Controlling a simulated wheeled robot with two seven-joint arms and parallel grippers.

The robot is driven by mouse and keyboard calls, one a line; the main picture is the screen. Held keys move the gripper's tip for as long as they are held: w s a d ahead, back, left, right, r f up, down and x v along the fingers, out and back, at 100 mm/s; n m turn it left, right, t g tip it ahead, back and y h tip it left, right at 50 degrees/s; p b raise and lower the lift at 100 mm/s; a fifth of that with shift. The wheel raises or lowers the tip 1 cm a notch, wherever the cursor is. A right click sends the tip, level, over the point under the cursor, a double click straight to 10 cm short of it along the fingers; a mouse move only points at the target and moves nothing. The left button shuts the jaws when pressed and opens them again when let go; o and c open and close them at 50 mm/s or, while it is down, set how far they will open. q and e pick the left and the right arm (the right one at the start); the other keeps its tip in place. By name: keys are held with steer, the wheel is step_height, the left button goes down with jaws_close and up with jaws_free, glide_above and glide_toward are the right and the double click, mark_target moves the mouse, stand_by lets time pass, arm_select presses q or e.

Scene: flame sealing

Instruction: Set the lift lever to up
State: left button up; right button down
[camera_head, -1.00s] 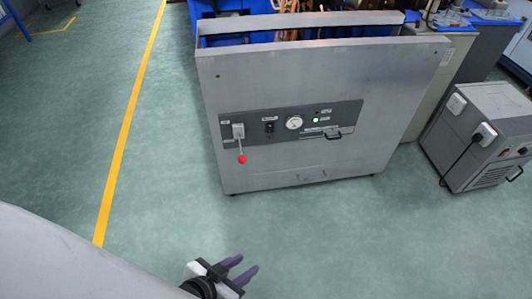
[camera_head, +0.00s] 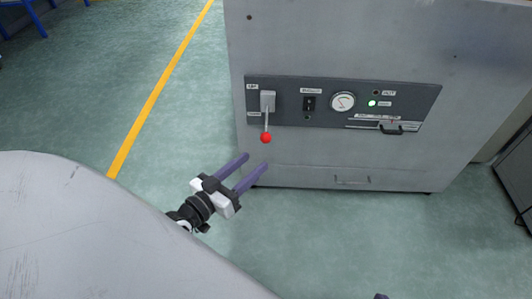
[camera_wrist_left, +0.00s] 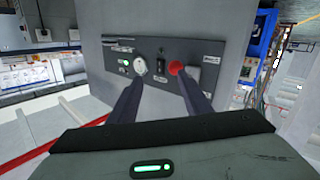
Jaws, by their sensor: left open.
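The lift lever (camera_head: 267,117) is a thin metal rod with a red ball knob (camera_head: 266,137) on the grey cabinet's dark control panel (camera_head: 426,94). It hangs down from its pale mount, knob lowest. My left gripper (camera_head: 256,161) is open and empty, its two purple fingers pointing toward the cabinet, just below the knob in the head view. In the left wrist view the red knob (camera_wrist_left: 175,67) shows at the tip of the right-hand finger; I cannot tell whether they touch. Of my right gripper, only a purple tip (camera_head: 381,296) shows at the bottom edge.
The panel also carries a black switch (camera_head: 309,103), a round gauge (camera_head: 343,102), a lit green lamp (camera_head: 372,103) and a black handle (camera_head: 391,129). A grey unit (camera_head: 516,175) stands at the right. The floor left of the cabinet is clear.

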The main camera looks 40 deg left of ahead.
mark_target(263, 141)
arm_select(q)
steer(key=shift+n+t+y, duration=0.3)
steer(key=shift+n+y, duration=0.1)
steer(key=shift+y, duration=0.2)
steer(key=w+b, duration=0.1)
steer(key=w, duration=0.2)
steer(key=w+a+b, duration=0.1)
steer(key=w, duration=0.2)
steer(key=w+a+b, duration=0.1)
steer(key=w, duration=0.3)
steer(key=shift+a+f+b, duration=0.2)
steer(key=shift+a+b, duration=0.05)
steer(key=shift+b, duration=0.1)
steer(key=shift+w, duration=0.65)
arm_select(e)
steer(key=shift+w+a+r+t+y, duration=0.2)
steer(key=shift+a+r+t+y, duration=0.3)
steer(key=shift+a+r+y, duration=0.45)
steer(key=shift+a+f+h, duration=0.1)
steer(key=shift+a+h, duration=0.05)
steer(key=shift+h, duration=0.1)
arm_select(q)
jaws_close()
